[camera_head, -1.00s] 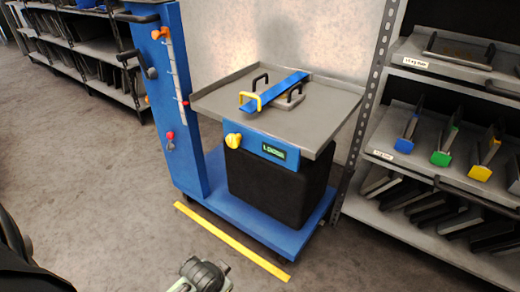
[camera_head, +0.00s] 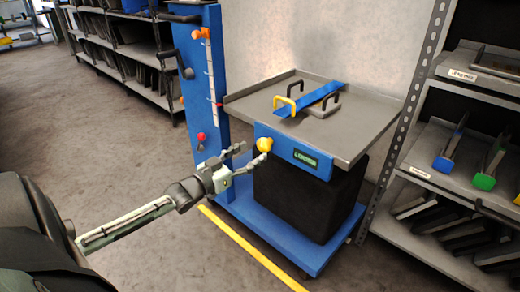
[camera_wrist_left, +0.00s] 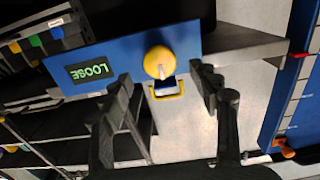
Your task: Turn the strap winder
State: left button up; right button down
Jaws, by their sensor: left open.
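The strap winder looks to be the round yellow knob (camera_head: 264,145) on the blue front panel (camera_head: 280,152) of the cart's grey tray. The knob also shows in the left wrist view (camera_wrist_left: 158,62), ahead of the fingers. Beside it a green display (camera_head: 305,158) reads LOOSE, upside down in the left wrist view (camera_wrist_left: 88,71). My left gripper (camera_head: 246,162) is open and empty, its fingers reaching towards the knob. In the left wrist view the fingers (camera_wrist_left: 164,85) are spread with the knob between their directions; contact is not visible. My right gripper is not in view.
A blue strap (camera_head: 310,98) with a yellow handle (camera_head: 287,106) and black handles lies across the grey tray (camera_head: 365,125). The blue column (camera_head: 200,85) with levers stands left of the tray. Metal shelving (camera_head: 405,120) stands close on the right. A yellow stripe (camera_head: 250,247) marks the floor.

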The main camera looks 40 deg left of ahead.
aim_at(262, 147)
pick_arm(q)
jog(key=w, duration=0.4)
jog(key=shift+w+d, duration=0.15)
jog(key=shift+d, duration=0.05)
jog(key=shift+w+f, duration=0.1)
jog(key=shift+w, duration=0.05)
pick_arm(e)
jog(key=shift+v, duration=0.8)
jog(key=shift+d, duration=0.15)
pick_arm(q)
jog(key=c, duration=1.1)
jog(key=shift+c, duration=0.2)
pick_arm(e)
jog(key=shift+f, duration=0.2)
